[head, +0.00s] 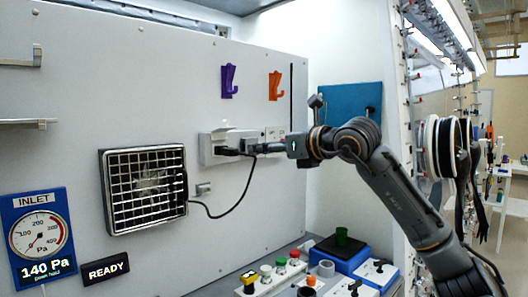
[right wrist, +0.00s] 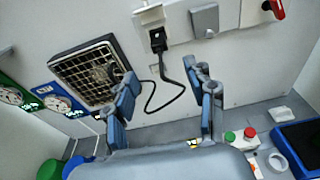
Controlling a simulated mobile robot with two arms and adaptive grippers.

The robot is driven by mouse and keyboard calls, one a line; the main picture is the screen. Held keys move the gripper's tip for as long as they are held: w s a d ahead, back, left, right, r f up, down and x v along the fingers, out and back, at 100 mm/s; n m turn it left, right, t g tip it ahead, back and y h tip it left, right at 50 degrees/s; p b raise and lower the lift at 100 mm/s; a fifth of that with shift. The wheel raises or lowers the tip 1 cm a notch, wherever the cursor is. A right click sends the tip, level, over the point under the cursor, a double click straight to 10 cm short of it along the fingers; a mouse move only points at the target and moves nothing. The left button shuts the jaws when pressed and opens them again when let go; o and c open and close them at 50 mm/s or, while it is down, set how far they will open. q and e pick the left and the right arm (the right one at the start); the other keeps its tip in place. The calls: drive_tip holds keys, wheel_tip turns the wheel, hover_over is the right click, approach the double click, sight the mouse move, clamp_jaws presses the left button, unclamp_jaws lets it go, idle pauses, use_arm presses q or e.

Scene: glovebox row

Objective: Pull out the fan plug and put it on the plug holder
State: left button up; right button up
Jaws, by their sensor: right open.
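The black fan plug (head: 232,151) sits in the left socket of the white socket strip (head: 213,146), under a raised flap. The plug also shows in the right wrist view (right wrist: 158,41), with its black cable (right wrist: 170,98) looping to the square fan (head: 145,188). A small grey bracket (head: 203,188), possibly the plug holder, is on the wall right of the fan. My right gripper (head: 258,148) is at the strip in the head view. In the right wrist view my right gripper (right wrist: 167,90) is open and empty, its fingers apart, with the plug beyond them. My left gripper is not in view.
Purple (head: 229,82) and orange (head: 275,86) hooks are on the wall above the strip. An INLET gauge (head: 41,238) is at left.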

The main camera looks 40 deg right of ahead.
sight(234, 150)
drive_tip(key=w+p, duration=0.1)
drive_tip(key=w, duration=0.3)
drive_tip(key=w+f+p, duration=0.1)
drive_tip(key=w, duration=0.3)
drive_tip(key=w+a+p, duration=0.1)
drive_tip(key=w+p, duration=0.1)
drive_tip(key=w, duration=0.2)
drive_tip(key=shift+w+a+f, duration=0.1)
drive_tip(key=shift+w+f, duration=0.15)
drive_tip(key=shift+f, duration=0.15)
drive_tip(key=shift+w+f, duration=0.15)
drive_tip(key=shift+w, duration=0.25)
clamp_jaws()
